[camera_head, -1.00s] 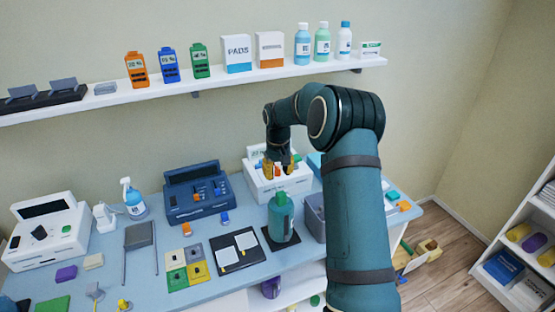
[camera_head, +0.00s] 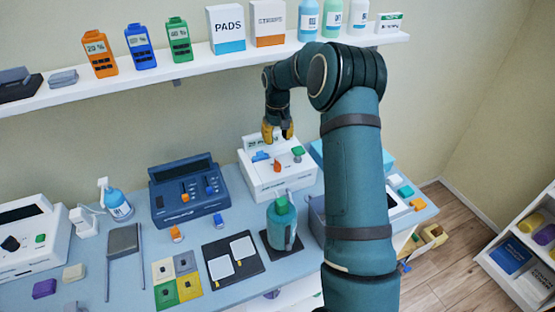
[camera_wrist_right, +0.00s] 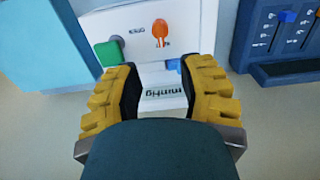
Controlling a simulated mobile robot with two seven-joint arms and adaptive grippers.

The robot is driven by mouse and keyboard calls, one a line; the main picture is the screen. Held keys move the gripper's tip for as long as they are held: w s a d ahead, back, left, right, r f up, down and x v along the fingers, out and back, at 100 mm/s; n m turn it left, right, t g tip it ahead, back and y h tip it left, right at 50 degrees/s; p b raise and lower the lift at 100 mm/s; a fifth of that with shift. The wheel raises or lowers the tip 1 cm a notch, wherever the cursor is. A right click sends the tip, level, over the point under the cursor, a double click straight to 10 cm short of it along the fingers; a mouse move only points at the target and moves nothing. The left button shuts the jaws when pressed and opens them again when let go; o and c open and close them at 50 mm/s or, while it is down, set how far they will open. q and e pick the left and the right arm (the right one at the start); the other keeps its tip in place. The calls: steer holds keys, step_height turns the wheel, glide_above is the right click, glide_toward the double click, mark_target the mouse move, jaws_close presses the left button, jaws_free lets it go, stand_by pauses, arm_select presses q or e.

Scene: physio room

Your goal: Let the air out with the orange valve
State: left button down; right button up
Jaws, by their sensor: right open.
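The orange valve (camera_head: 277,166) is on the front panel of a white unit (camera_head: 290,184), between a blue control (camera_head: 260,156) and a green knob (camera_head: 298,153). In the right wrist view the orange valve (camera_wrist_right: 160,29) has a rounded head and a narrow stem. The green knob (camera_wrist_right: 108,54) is left of it, and the blue control (camera_wrist_right: 174,65) is partly hidden by a finger. My right gripper (camera_head: 278,134) is open and empty, above and behind the valve, apart from it. Its yellow fingers (camera_wrist_right: 160,72) are spread in the wrist view. My left gripper is not in view.
A dark blue device (camera_head: 187,211) with orange and blue sliders stands left of the white unit. A green bottle (camera_head: 281,227) stands in front of it, and a grey bin (camera_head: 317,212) is to the right. A loaded shelf (camera_head: 190,70) runs along the wall behind.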

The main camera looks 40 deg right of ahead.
mark_target(278, 162)
step_height(278, 162, down, 12)
steer(key=shift+r, duration=0.1)
stand_by(0.4)
steer(key=shift+c, duration=0.4)
jaws_close()
